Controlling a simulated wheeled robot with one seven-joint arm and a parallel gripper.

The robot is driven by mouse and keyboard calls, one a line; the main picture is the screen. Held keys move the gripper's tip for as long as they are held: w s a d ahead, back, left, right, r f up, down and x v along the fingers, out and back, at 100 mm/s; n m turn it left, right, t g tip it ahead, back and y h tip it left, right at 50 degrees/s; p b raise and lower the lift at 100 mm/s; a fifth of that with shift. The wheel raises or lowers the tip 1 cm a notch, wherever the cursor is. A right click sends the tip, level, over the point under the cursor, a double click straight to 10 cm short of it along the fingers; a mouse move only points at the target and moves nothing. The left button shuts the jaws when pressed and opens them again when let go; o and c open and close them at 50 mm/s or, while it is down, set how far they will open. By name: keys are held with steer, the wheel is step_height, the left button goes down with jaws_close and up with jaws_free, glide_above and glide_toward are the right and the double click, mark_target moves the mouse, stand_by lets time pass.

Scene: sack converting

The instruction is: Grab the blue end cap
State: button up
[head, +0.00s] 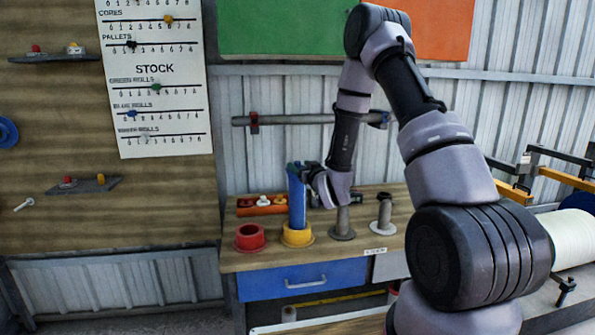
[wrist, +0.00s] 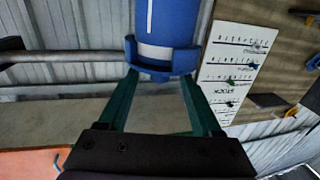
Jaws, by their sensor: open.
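A blue end cap (wrist: 162,60), a collar with a raised rim, shows at the top of the wrist view, around the end of a blue roll (wrist: 168,18) with a white band. My gripper (wrist: 160,80) is open, its two green fingers spread with their tips at the cap's near edge. I cannot tell whether they touch it. In the head view the blue roll (head: 297,205) stands upright in a yellow cup (head: 297,235) on the bench. My gripper (head: 300,168) is at the roll's top, and the cap is hard to make out there.
A red cup (head: 250,237) stands left of the yellow one. Two grey posts on round bases, one nearer (head: 342,224) and one farther right (head: 384,213), stand on the wooden bench. An orange tray (head: 262,206) lies behind. A horizontal bar (head: 300,119) crosses the wall behind.

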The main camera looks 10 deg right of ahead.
steer(key=shift+w, duration=0.2)
jaws_close()
